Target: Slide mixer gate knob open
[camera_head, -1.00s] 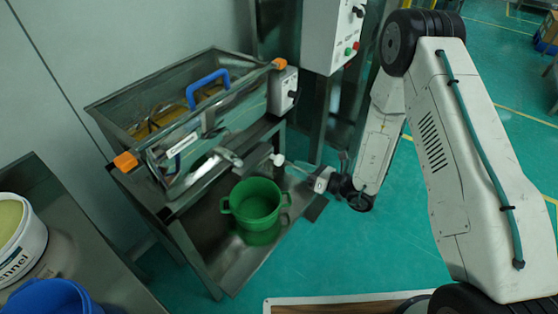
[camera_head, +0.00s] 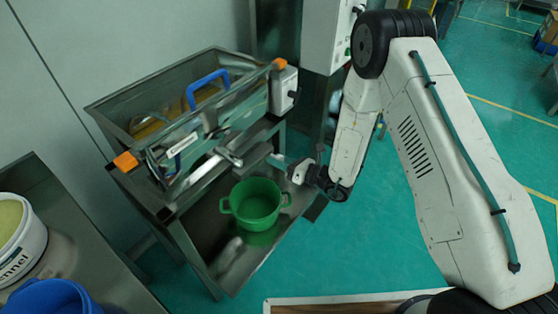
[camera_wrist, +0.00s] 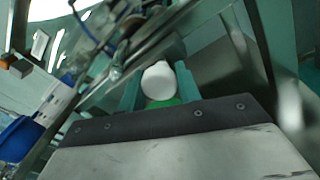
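The mixer is an open metal trough (camera_head: 108,103) with a blue handle and orange corners, on a metal stand. In the wrist view, a round white knob (camera_wrist: 159,81) lies between the two teal fingers of my gripper (camera_wrist: 158,76). The fingers are close to its sides, and I cannot tell whether they touch it. In the head view my gripper (camera_head: 277,160) reaches left to the stand's front, near the metal gate parts (camera_head: 230,156). The knob is not clear in the head view.
A green pot (camera_head: 254,203) stands on the stand's lower shelf, below and left of my gripper. A white control box (camera_head: 326,38) hangs above. A white bucket (camera_head: 30,251) and a blue bucket (camera_head: 50,298) are at the left. The green floor at right is open.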

